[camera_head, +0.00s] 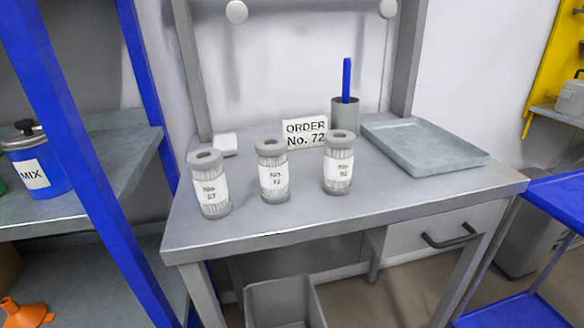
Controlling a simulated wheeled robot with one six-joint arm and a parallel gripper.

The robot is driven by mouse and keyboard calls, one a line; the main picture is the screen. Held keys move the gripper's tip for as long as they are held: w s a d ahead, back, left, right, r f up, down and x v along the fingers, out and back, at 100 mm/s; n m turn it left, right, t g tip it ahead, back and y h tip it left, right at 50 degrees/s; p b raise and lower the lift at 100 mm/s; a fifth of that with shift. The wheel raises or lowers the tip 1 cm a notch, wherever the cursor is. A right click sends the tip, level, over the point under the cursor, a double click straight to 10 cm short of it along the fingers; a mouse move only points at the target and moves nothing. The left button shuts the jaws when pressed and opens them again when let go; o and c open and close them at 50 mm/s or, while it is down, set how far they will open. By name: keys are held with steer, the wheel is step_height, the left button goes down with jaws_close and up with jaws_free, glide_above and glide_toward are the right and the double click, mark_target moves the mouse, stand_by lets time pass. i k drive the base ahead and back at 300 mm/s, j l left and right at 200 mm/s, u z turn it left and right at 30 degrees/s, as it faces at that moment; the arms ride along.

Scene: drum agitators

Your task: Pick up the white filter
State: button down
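Three pleated filters stand upright in a row on the grey workbench (330,215). The left filter (209,184) has a white label that seems to read No. 57. The middle filter (272,169) has a label that seems to read No. 72. The right filter (338,162) has a label that seems to read No. 92. All three have grey end caps and whitish pleated sides, so I cannot tell them apart by colour. My gripper is not in view.
An order sign (304,131) reading No. 72, a cup (343,118) holding a blue stick and a small white block (224,145) stand behind the filters. A shallow grey tray (424,143) lies at right. A blue-framed shelf (85,160) stands left; the bench front is clear.

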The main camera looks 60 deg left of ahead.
mark_target(271, 151)
steer(key=l+u, duration=0.1)
steer(key=u, duration=1.45)
steer(key=k+l+u, duration=0.4)
steer(key=k+l, duration=0.3)
steer(key=l, duration=0.1)
